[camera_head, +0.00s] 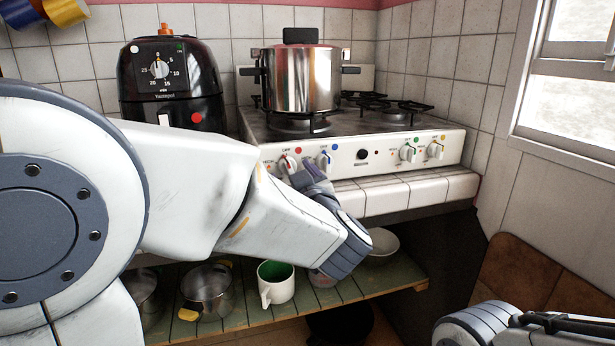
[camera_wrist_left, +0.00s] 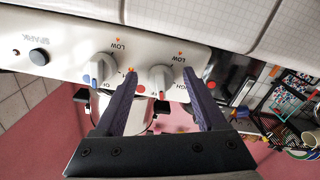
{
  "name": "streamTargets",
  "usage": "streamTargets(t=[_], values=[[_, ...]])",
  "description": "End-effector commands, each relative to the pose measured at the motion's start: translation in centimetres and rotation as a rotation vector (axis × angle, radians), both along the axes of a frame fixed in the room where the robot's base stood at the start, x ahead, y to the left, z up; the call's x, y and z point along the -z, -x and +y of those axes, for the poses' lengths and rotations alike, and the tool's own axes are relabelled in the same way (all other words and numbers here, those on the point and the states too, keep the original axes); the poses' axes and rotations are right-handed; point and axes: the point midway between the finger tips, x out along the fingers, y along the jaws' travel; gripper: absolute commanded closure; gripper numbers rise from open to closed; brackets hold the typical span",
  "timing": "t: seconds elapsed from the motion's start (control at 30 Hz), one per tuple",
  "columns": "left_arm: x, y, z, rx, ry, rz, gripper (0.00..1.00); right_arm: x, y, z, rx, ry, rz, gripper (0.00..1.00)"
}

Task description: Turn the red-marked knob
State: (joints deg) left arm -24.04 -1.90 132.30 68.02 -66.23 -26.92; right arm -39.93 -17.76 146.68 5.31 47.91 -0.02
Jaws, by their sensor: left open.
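The red-marked knob (camera_head: 288,163) is a white knob on the stove's front panel, at the left end of the row, with a red dot above it. In the left wrist view the knob (camera_wrist_left: 162,78) shows between my two dark fingers. My left gripper (camera_head: 307,176) is at the panel, just right of and below the knob in the head view. In the left wrist view the gripper (camera_wrist_left: 160,73) is open, one finger on each side of the knob. I cannot tell whether either finger touches it.
The blue-marked knob (camera_head: 323,158) is close beside it. A black button (camera_head: 362,154), green-marked knob (camera_head: 408,152) and yellow-marked knob (camera_head: 436,150) lie further right. A steel pot (camera_head: 300,80) stands on the stove, a black fryer (camera_head: 170,80) left. A mug (camera_head: 276,288) sits on the shelf below.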

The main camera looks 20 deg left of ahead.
Motion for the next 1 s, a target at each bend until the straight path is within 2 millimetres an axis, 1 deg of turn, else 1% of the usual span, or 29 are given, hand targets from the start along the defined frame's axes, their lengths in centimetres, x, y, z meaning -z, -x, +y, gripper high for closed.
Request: streamTargets(t=[0.17,0.4,0.5,0.6,0.8,1.0], values=[[-0.2,1.3,-1.0,0.005,0.001,0.0,0.27,-0.4,0.0,0.0,0.0,0.0,0.0,0.28],[-0.2,5.2,-3.8,0.009,-0.001,0.001,0.27,-1.4,0.0,0.0,0.0,0.0,0.0,0.28],[-0.1,6.6,-4.7,0.008,0.0,0.001,0.27,-1.6,0.0,0.0,0.0,0.0,0.0,0.28],[-0.1,7.6,-5.3,0.005,0.0,0.0,0.27,-1.8,0.0,0.0,0.0,0.0,0.0,0.28],[0.0,8.6,-5.8,0.001,0.001,-0.001,0.27,-1.9,0.0,0.0,0.0,0.0,0.0,0.28],[0.0,8.7,-5.9,0.0,0.001,-0.001,0.27,-1.8,0.0,0.0,0.0,0.0,0.0,0.28]])
